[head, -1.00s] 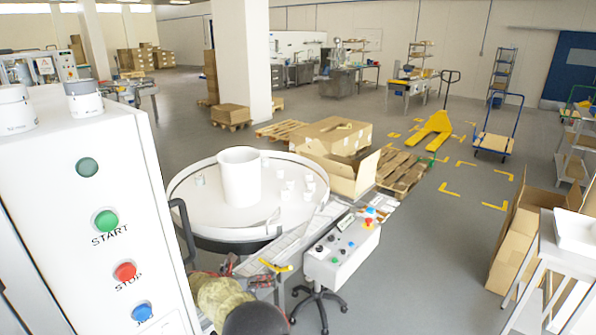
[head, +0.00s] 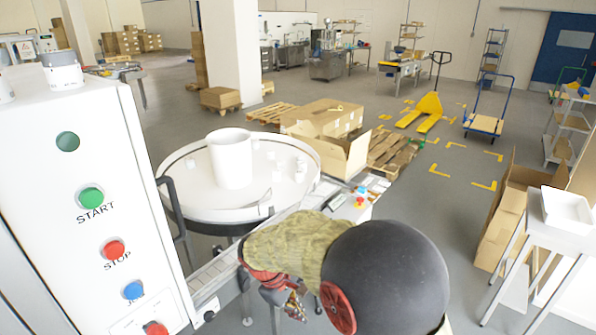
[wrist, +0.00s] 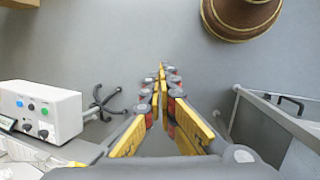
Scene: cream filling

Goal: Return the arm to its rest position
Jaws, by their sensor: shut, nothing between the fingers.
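My arm shows at the bottom centre of the head view, with a large black rounded link and a part in a greenish cover. My gripper (head: 290,303) hangs below the cover, partly hidden by it. In the wrist view my gripper (wrist: 162,72) has its yellow and grey fingers brought together at the tips, with nothing between them. Grey floor lies beyond the fingertips, and they touch nothing that I can see.
A white machine cabinet with START (head: 91,198) and STOP (head: 113,250) buttons stands at left. Behind the arm is a round white table (head: 180,190) with a white cylinder (head: 229,158). A control box (wrist: 40,110) stands left of the gripper. A white-topped stand (head: 562,228) is at right.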

